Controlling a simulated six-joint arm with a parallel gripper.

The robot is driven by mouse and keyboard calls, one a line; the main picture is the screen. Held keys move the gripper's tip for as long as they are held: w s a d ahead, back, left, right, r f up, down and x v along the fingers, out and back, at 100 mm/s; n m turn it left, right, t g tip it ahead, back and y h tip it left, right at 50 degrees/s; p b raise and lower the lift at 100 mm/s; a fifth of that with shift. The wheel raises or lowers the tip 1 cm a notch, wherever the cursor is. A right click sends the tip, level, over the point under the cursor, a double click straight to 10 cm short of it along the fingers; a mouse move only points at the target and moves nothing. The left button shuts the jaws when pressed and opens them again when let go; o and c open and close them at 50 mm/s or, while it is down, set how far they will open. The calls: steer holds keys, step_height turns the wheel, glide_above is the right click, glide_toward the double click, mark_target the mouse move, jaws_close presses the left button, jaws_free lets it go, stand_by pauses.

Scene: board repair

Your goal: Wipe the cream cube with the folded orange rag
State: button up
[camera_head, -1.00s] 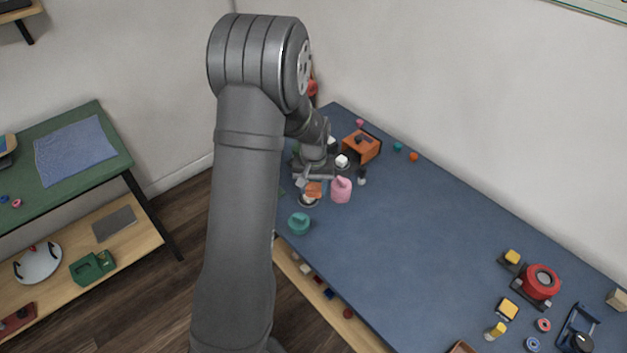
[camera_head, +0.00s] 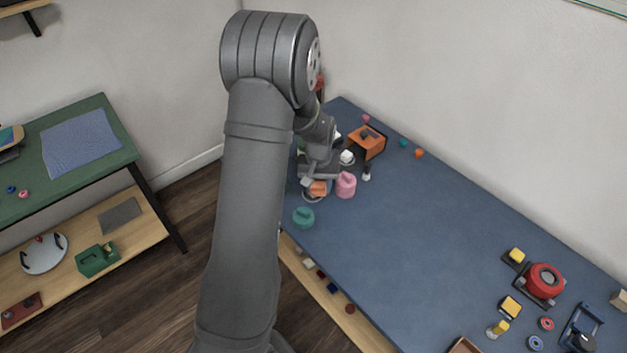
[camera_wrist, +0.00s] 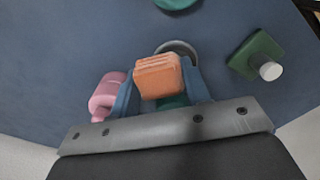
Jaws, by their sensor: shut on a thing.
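My gripper (camera_wrist: 160,78) is shut on the folded orange rag (camera_wrist: 158,72), which sits between its two blue fingers in the wrist view. In the head view the rag (camera_head: 318,187) is at the table's near left, just left of a pink container. It is over a round grey-rimmed dish (camera_wrist: 180,46), which also shows in the head view (camera_head: 312,199). I cannot make out the cream cube there; the rag may hide it. Contact under the rag cannot be seen.
The pink container (camera_head: 346,186) stands close beside my gripper. A teal round object (camera_head: 304,217) is in front, near the table edge. An orange box (camera_head: 367,143) stands behind. The middle of the blue table is clear; a red round device (camera_head: 545,279) is far right.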

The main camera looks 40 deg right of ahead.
steer(key=shift+r, duration=4.1)
steer(key=w+a+f+n, duration=0.2)
steer(key=w+a, duration=0.4)
steer(key=a, duration=0.4)
steer(key=w+a+f+n, duration=0.25)
steer(key=w+a, duration=0.25)
steer(key=a, duration=0.5)
steer(key=w+a+f+n, duration=0.2)
steer(key=w+a, duration=0.4)
steer(key=a, duration=0.4)
steer(key=a+f+n, duration=0.2)
steer(key=a+f, duration=0.1)
steer(key=a, duration=1.1)
steer(key=shift+w+n, duration=0.1)
steer(key=shift+n, duration=0.15)
